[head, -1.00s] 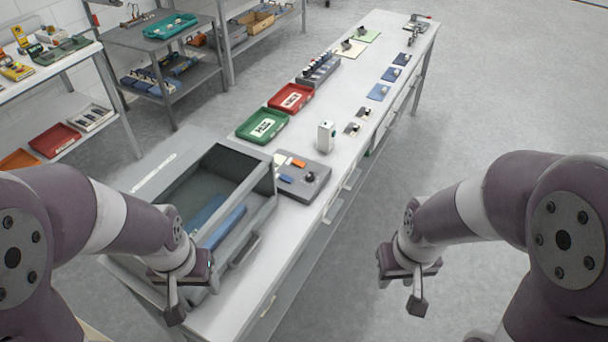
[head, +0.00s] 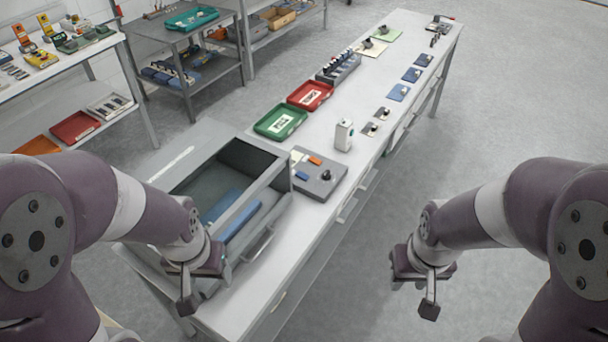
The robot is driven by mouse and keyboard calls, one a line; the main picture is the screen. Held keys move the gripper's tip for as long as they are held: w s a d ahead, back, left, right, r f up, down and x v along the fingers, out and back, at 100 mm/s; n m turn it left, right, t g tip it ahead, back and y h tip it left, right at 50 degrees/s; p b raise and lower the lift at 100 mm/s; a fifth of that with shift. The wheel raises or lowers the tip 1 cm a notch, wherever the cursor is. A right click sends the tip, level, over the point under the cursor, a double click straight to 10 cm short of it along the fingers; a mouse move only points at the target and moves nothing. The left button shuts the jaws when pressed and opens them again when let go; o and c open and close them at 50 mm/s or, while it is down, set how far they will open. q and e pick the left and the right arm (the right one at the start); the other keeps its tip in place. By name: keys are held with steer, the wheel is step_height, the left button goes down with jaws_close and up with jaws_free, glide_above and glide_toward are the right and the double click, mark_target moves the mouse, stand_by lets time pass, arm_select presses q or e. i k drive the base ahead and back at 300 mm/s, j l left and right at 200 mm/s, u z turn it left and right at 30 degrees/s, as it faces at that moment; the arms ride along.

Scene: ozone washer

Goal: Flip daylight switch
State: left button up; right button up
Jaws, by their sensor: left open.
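A grey control panel (head: 326,186) lies on the bench beside the washer box. It carries an orange switch (head: 314,160), a blue switch (head: 301,175), a pale label and a black knob (head: 326,175). No switch can be read as the daylight one at this size. The grey open-topped washer box (head: 178,164) stands left of the panel with blue pieces (head: 236,214) inside. My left gripper (head: 203,288) is open and empty, in front of the box's near corner and apart from the panel. My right gripper (head: 413,291) looks open and empty, over the floor right of the bench.
The long white bench (head: 322,226) runs away to the back. It holds green (head: 281,122) and red (head: 310,96) trays, a white bottle-like device (head: 344,135) and several small plates. Shelves (head: 186,50) stand at the left. The floor (head: 530,100) to the right is clear.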

mark_target(299, 174)
steer(key=l, duration=0.25)
steer(key=i+l+u, duration=0.25)
steer(key=i+l, duration=0.15)
steer(key=l, duration=0.25)
steer(key=i+l+u, duration=0.1)
steer(key=l, duration=0.25)
steer(key=i+l+u, duration=0.15)
steer(key=l, duration=0.25)
steer(key=i+l+u, duration=0.1)
steer(key=i+l, duration=0.15)
steer(key=l, duration=0.15)
steer(key=i+l+u, duration=0.15)
steer(key=l, duration=0.25)
steer(key=i+l+u, duration=0.15)
steer(key=i, duration=0.45)
